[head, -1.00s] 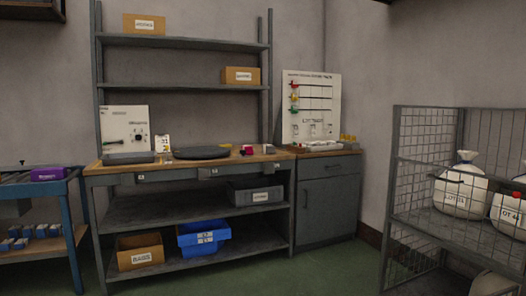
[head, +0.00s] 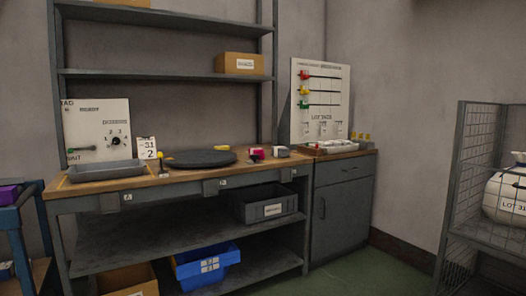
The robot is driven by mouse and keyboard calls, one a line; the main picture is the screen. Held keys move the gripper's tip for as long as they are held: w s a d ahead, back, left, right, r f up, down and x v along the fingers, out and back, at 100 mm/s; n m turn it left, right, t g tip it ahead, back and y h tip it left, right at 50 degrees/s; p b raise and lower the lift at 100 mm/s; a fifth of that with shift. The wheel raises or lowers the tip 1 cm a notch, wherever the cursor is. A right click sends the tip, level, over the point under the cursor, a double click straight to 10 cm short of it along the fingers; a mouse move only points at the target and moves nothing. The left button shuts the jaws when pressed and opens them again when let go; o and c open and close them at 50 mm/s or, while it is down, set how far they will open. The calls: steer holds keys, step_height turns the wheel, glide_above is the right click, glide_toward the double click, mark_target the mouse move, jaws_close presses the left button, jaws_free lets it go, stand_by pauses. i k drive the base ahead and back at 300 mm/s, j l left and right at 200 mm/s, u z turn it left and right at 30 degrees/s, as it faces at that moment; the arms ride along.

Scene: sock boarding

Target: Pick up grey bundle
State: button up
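A small grey-and-white block-like item (head: 281,151), which may be the grey bundle, lies on the right part of the wooden bench top. It is too small to make out well. A red-and-white item (head: 256,152) sits just left of it, with a small dark piece in front. My gripper is not in view.
The bench top (head: 200,172) also holds a grey tray (head: 107,170), a dark round disc (head: 201,159) and a number card (head: 147,148). A cabinet (head: 340,198) stands at right, a wire cage (head: 470,160) farther right. Green floor is clear between them.

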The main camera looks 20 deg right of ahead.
mark_target(282, 152)
steer(key=i+l+z, duration=0.1)
steer(key=i+z, duration=0.6)
steer(key=i, duration=0.15)
steer(key=i+j+z, duration=0.2)
steer(key=i+z, duration=0.15)
steer(key=i, duration=0.1)
